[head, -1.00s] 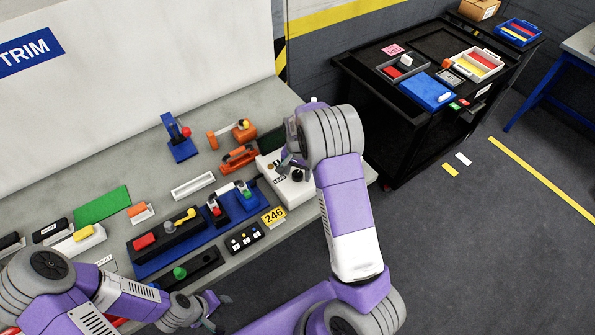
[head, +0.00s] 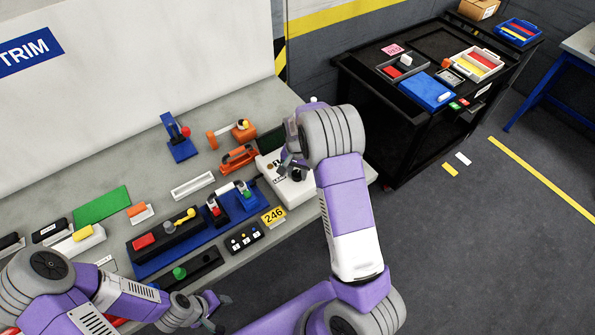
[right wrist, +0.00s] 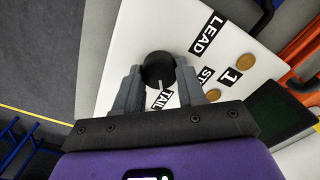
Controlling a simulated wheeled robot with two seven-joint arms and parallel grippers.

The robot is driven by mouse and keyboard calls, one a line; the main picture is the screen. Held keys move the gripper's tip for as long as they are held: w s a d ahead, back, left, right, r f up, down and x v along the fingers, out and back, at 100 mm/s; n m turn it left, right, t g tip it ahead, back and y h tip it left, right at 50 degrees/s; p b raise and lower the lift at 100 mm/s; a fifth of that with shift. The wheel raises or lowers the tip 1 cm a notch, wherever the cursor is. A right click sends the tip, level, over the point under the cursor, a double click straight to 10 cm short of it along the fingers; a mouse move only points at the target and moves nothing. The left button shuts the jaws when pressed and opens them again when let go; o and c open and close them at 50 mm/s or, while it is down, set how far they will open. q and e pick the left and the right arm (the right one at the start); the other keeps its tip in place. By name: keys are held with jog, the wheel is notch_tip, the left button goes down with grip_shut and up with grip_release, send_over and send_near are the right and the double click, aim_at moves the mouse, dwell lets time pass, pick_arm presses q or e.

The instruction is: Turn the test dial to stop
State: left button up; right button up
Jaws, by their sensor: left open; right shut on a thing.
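The test dial (right wrist: 158,70) is a black round knob with a white pointer line, on a white panel (right wrist: 135,22) with labels reading "LEAD", "TAIL", one beginning "ST" and "1". In the right wrist view the pointer line points toward the "TAIL" label (right wrist: 161,98). My right gripper (right wrist: 158,78) has its grey fingers on both sides of the knob and is shut on it. In the head view my right gripper (head: 291,165) is over the white panel box (head: 268,172) and partly hides the dial. My left gripper (head: 217,302) is open and empty near the bench's front edge.
An orange-handled item (head: 238,158) and a dark green-black screen (head: 270,142) stand close to the panel box. A blue fixture with levers (head: 160,262), a "246" tag (head: 273,215) and a small button box (head: 243,237) lie nearby. A black cart (head: 375,115) stands to the right.

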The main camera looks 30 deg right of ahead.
aim_at(297, 173)
jog(key=n+b, duration=0.1)
jog(key=n, duration=0.4)
jog(key=shift+n, duration=0.3)
jog(key=n+b, duration=0.1)
jog(key=n, duration=0.4)
jog(key=shift+a+n, duration=0.1)
jog(key=shift+n, duration=0.2)
jog(key=o, duration=1.1)
jog(key=shift+c, duration=0.2)
notch_tip(297, 173, up, 8)
jog(key=shift+f, duration=0.2)
